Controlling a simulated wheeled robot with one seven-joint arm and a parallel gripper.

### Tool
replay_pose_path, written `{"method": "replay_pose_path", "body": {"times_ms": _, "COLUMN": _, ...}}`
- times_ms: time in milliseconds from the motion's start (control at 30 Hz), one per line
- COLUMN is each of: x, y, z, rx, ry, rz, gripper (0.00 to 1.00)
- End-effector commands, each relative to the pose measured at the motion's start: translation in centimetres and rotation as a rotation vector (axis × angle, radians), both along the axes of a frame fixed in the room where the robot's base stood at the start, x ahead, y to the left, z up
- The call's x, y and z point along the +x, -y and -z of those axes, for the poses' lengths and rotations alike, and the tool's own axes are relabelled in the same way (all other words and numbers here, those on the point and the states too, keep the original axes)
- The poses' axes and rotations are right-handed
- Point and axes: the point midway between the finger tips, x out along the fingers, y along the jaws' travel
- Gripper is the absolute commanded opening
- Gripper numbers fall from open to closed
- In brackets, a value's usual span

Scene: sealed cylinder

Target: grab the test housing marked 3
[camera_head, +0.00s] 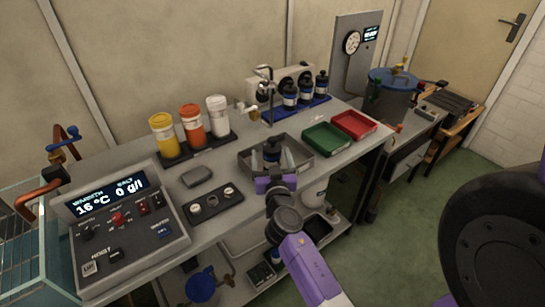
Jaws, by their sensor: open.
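A dark housing with a pale band (271,150) stands in a grey tray (307,167) near the front of the bench. My gripper (272,160) is open, with one pale finger on each side of this housing. I cannot tell whether the fingers touch it. Three similar dark housings stand on a blue mat at the back: a left one (290,97), a middle one (305,92) and a right one (321,84). The marks on all of them are too small to read, so I cannot tell which is 3.
Yellow (163,136), orange (192,125) and white (217,116) containers stand on a dark rack. Green (322,138) and red (354,124) trays lie to the right. A control panel (118,225) stands at left.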

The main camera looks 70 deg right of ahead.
Motion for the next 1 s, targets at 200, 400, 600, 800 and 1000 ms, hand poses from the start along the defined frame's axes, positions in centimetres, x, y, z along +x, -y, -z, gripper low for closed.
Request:
{"method": "replay_pose_path", "body": {"times_ms": 200, "x": 0.7, "y": 2.5, "z": -0.8, "rx": -0.001, "ry": -0.003, "rz": 0.002, "gripper": 0.81}}
{"method": "replay_pose_path", "body": {"times_ms": 400, "x": 1.8, "y": 4.8, "z": -0.5, "rx": -0.001, "ry": -0.002, "rz": 0.0, "gripper": 0.81}}
{"method": "replay_pose_path", "body": {"times_ms": 600, "x": 2.2, "y": 5.3, "z": -0.4, "rx": 0.001, "ry": 0.0, "rz": -0.001, "gripper": 0.81}}
{"method": "replay_pose_path", "body": {"times_ms": 800, "x": 2.2, "y": 5.2, "z": -0.3, "rx": 0.001, "ry": 0.0, "rz": -0.001, "gripper": 0.67}}
{"method": "replay_pose_path", "body": {"times_ms": 1000, "x": 2.1, "y": 5.2, "z": -0.3, "rx": 0.001, "ry": 0.0, "rz": -0.001, "gripper": 0.28}}
